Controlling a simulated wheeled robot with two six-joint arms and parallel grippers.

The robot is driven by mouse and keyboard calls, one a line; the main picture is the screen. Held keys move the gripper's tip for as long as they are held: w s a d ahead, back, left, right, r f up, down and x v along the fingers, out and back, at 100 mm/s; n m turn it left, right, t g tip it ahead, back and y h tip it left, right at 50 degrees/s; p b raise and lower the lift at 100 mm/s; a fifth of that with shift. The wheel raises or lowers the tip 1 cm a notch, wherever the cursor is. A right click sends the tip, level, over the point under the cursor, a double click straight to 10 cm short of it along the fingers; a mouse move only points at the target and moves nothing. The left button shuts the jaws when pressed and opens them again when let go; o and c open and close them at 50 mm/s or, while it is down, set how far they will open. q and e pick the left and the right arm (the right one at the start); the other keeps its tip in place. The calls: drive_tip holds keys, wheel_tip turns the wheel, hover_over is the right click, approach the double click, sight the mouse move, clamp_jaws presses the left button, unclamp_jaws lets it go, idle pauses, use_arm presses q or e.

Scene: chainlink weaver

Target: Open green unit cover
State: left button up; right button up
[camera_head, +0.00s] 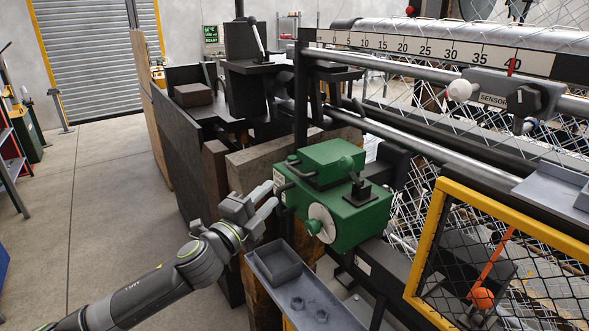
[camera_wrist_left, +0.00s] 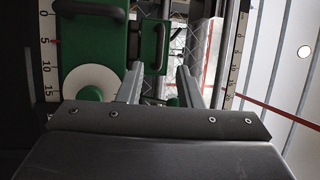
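The green unit (camera_head: 350,225) is mounted on the machine in the middle of the head view. Its cover (camera_head: 328,158) lies on top and looks closed. A dark curved handle (camera_head: 300,169) sits at its near left edge. A white disc with a green knob is on the front. In the left wrist view the green unit (camera_wrist_left: 92,45) fills the upper left, with a dark handle (camera_wrist_left: 158,45) near the fingers. My left gripper (camera_head: 274,196) is open and empty, just left of the unit; contact cannot be told. My right gripper is out of view.
A grey tray (camera_head: 312,304) with nuts is below the unit. A yellow-framed mesh guard (camera_head: 425,245) stands to the right. Rails and a ruler scale (camera_head: 430,48) run behind. The concrete floor (camera_head: 110,190) at left is open.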

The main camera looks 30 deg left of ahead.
sight(293, 172)
use_arm(q)
drive_tip(key=w+p, duration=0.1)
drive_tip(key=w, duration=0.2)
drive_tip(key=w+r+p, duration=0.1)
drive_tip(key=w, duration=0.7)
drive_tip(key=shift+r+p, duration=0.4)
clamp_jaws()
